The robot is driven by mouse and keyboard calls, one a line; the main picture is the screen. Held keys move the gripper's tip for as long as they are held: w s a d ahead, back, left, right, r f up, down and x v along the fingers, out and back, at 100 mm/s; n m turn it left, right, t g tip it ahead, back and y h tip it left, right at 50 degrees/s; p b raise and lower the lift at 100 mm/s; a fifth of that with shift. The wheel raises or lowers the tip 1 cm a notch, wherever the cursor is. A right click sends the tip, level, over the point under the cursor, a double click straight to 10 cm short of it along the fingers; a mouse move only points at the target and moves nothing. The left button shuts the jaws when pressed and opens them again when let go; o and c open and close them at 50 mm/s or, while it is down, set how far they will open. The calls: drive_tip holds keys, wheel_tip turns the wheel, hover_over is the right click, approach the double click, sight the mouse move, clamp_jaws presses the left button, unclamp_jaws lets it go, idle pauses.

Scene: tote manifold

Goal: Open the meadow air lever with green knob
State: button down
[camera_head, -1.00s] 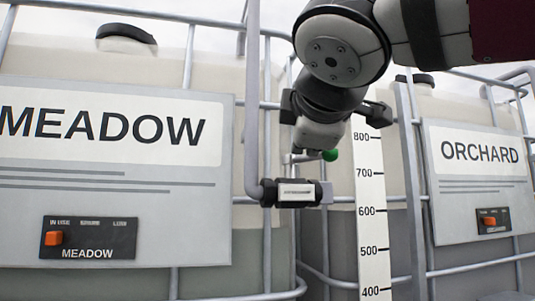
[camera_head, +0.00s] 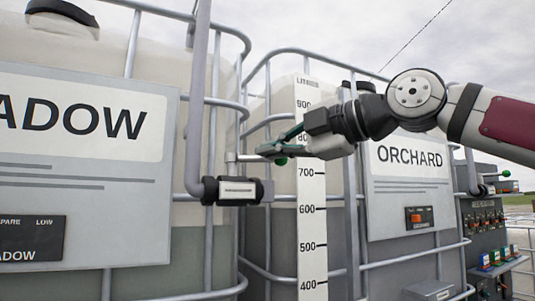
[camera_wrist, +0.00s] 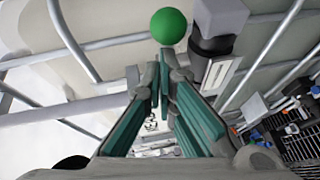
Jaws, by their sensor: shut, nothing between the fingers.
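The green knob (camera_head: 281,161) shows just below my gripper's fingertips in the head view, partly covered by them. In the wrist view the green knob (camera_wrist: 168,26) is a round ball just beyond the fingertips. A light grey bar (camera_head: 243,157) runs left from the knob area, near the grey vertical pipe beside the MEADOW sign (camera_head: 90,118). My gripper (camera_head: 268,150) reaches in from the right, with its green-padded fingers shut and empty. The fingers (camera_wrist: 162,68) also show in the wrist view. I cannot tell whether they touch the knob.
A dark fitting with a pale label (camera_head: 236,190) sits below the knob, at the pipe's lower end. A white level scale (camera_head: 311,230) stands to the right. Tank cage bars surround the area. The ORCHARD sign (camera_head: 410,160) and a control panel (camera_head: 483,222) are farther right.

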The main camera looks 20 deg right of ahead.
drive_tip(key=shift+w+d+n+g+y+b, duration=0.4)
drive_tip(key=shift+w+n+g+y+b, duration=0.25)
drive_tip(key=shift+w+n+y+b, duration=0.1)
drive_tip(key=shift+w+d+n+g+y+b, duration=0.35)
drive_tip(key=shift+w+n+g+y+b, duration=0.3)
drive_tip(key=shift+b, duration=0.1)
